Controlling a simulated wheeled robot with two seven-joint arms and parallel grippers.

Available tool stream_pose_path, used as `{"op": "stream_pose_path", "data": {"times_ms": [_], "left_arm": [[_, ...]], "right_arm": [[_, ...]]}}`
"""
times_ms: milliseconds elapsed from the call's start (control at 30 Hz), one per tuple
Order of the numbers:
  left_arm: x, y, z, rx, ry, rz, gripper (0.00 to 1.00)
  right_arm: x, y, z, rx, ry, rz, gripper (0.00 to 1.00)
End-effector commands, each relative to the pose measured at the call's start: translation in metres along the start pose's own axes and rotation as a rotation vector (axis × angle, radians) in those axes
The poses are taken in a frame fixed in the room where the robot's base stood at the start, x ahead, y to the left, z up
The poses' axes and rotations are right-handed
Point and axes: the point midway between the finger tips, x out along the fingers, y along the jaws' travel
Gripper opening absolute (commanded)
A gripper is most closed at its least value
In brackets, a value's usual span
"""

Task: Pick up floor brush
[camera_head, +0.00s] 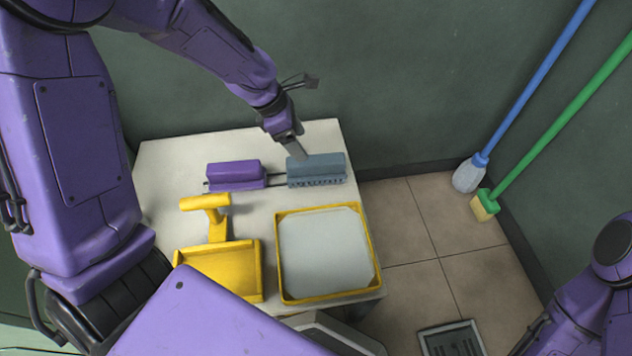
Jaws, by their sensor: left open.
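A grey-blue brush block with dark bristles (316,168) lies at the back right of the white table. A purple block (235,174) lies to its left, and a thin dark rod shows between them. My left gripper (297,153) is open and points down at the left end of the grey-blue block. Its fingertips overlap the block's top edge in the picture; I cannot tell whether they touch it. A green-handled broom (552,127) with a yellow-tipped head leans in the corner at right. My right gripper is out of view; only part of that arm shows at lower right.
The white table (160,170) also holds a yellow dustpan (225,268) and a yellow-rimmed tray (280,255). A blue-handled mop (530,90) leans beside the broom. A dark wall (400,80) stands close behind the table. The tiled floor right of the table is mostly clear.

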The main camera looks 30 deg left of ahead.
Motion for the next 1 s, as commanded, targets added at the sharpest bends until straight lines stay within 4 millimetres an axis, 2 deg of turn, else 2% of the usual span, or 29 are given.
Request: {"op": "stream_pose_path", "data": {"times_ms": [233, 367, 600, 867, 1000], "left_arm": [[0.044, 0.0, -0.002, 0.001, 0.002, -0.003, 0.72], [0.059, 0.001, -0.001, 0.0, 0.001, 0.0, 0.72], [0.101, 0.005, 0.001, 0.001, 0.002, -0.001, 0.72], [0.102, 0.005, 0.005, 0.0, 0.0, 0.001, 0.72], [0.102, 0.005, 0.004, 0.0, 0.0, 0.0, 0.27]], "right_arm": [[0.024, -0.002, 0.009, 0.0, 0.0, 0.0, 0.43], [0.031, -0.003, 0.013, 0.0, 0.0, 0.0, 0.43], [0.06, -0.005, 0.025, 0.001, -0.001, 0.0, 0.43], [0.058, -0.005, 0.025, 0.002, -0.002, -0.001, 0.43], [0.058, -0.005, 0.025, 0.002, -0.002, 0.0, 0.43]]}}
